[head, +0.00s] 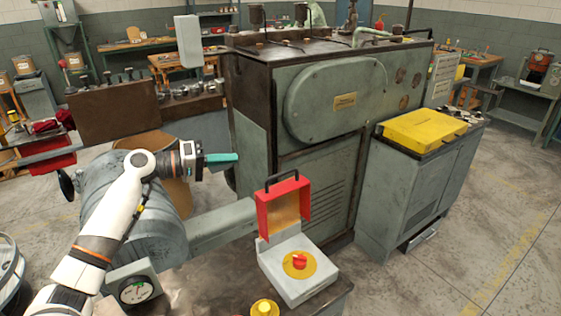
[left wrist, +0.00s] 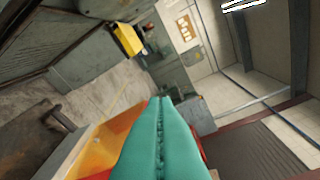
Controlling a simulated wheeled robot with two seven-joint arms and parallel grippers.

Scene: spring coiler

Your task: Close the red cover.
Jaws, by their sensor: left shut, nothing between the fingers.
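The red cover (head: 283,208) stands open and upright at the back edge of a grey switch box, with a dark handle on its top edge. Its inner side is orange-yellow. The switch box (head: 300,286) has a red knob (head: 299,261) on a yellow disc, uncovered. My left gripper (head: 236,158) is shut and empty, its teal fingers pointing right, above and left of the cover and apart from it in the head view. In the left wrist view the teal fingers (left wrist: 160,120) are pressed together, with the cover's orange-yellow panel (left wrist: 92,140) partly behind them. My right gripper is not in view.
A large grey-green machine (head: 345,110) stands behind the cover. A yellow box (head: 423,129) lies on a cabinet at right. A grey cylinder (head: 140,215) is beneath my left arm. A yellow button (head: 265,308) sits at the front edge.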

